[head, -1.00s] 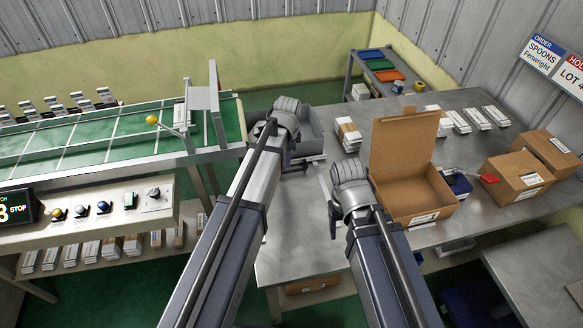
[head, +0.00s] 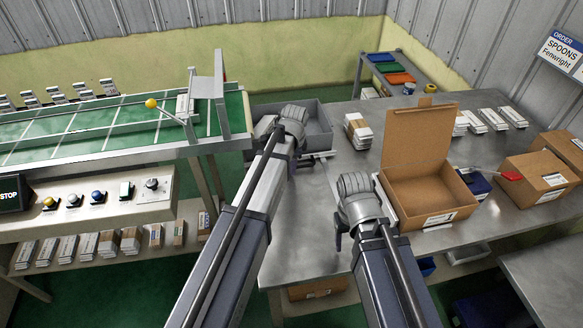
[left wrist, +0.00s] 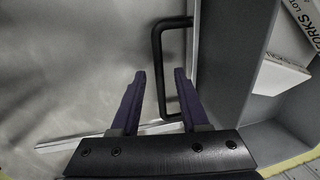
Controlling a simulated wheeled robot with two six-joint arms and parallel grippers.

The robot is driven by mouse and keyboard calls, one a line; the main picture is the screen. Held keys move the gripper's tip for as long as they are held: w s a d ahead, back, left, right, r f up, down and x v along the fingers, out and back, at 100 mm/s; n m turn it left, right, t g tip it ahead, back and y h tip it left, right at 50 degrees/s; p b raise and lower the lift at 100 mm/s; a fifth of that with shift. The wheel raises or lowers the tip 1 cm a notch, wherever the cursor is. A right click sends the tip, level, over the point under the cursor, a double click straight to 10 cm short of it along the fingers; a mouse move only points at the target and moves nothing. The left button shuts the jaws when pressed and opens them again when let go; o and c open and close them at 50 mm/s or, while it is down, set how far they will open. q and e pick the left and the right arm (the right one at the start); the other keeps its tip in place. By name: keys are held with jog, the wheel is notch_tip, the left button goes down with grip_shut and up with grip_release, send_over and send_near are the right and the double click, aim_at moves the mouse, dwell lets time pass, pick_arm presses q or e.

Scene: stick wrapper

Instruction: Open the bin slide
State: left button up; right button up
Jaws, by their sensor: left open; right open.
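The grey bin (head: 318,132) stands at the back left of the metal table, partly hidden behind my left arm. In the left wrist view the bin's grey wall (left wrist: 222,60) is at the right. A black bar handle (left wrist: 158,60) is beside it, apparently on the slide; the slide itself is hard to make out. My left gripper (left wrist: 160,72) is open, its dark fingers on either side of the handle's long bar in the picture; contact cannot be told. My left gripper's fingers are mostly hidden in the head view. My right gripper (head: 338,238) is open and empty near the table's front.
An open cardboard box (head: 428,190) stands right of my right arm. The conveyor (head: 100,125) and control panel (head: 95,205) are on the left. Bare table (head: 305,240) lies between my arms.

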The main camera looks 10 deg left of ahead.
pick_arm(q)
grip_shut()
dwell(0.3)
dwell(1.1)
